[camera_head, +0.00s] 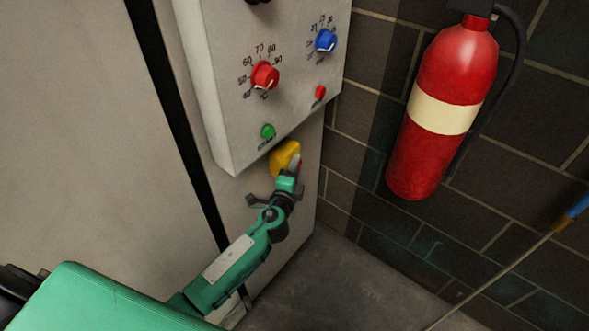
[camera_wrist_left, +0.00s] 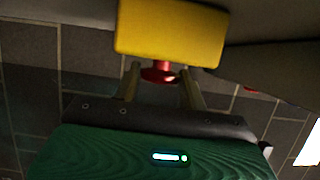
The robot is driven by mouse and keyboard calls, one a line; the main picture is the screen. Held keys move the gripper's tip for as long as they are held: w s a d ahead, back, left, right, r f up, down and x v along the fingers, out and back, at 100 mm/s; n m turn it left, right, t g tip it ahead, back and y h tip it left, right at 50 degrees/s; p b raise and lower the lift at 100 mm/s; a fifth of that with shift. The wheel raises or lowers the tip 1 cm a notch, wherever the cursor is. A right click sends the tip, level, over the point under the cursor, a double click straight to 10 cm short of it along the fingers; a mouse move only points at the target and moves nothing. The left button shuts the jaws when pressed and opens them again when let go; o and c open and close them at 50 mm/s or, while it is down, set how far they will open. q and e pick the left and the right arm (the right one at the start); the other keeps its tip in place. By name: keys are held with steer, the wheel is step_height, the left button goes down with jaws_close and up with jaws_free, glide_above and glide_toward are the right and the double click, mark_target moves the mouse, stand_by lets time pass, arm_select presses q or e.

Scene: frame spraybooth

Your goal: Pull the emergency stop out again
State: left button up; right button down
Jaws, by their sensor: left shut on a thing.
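The emergency stop is a red button on a yellow box (camera_head: 284,157), mounted low on the panel side below the grey control box. In the left wrist view the yellow box (camera_wrist_left: 170,32) fills the top middle, and the red button (camera_wrist_left: 160,72) sticks out from it towards me. My left gripper (camera_head: 296,163) has its fingers at the button. In the left wrist view the two fingers (camera_wrist_left: 161,78) stand on either side of the red button, shut on it. In the head view the gripper hides most of the button. My right gripper is not in view.
The grey control box (camera_head: 225,110) above carries a red knob (camera_head: 264,75), a blue knob (camera_head: 325,40), a green start button (camera_head: 268,131) and a small red button (camera_head: 320,92). A fire extinguisher (camera_head: 446,105) hangs on the dark brick wall at right. Floor between is clear.

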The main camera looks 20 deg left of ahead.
arm_select(q)
steer(key=shift+s+d+f, duration=0.1)
steer(key=shift+s+d, duration=0.15)
steer(key=shift+d, duration=0.45)
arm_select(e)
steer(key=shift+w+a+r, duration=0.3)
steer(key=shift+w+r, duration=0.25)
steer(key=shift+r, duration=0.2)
arm_select(q)
steer(key=o, duration=1.3)
steer(key=shift+d, duration=0.1)
steer(key=shift+o, duration=0.2)
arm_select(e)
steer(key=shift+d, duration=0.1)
arm_select(q)
steer(key=s+b, duration=0.2)
steer(key=s, duration=1.2)
steer(key=shift+d, duration=0.3)
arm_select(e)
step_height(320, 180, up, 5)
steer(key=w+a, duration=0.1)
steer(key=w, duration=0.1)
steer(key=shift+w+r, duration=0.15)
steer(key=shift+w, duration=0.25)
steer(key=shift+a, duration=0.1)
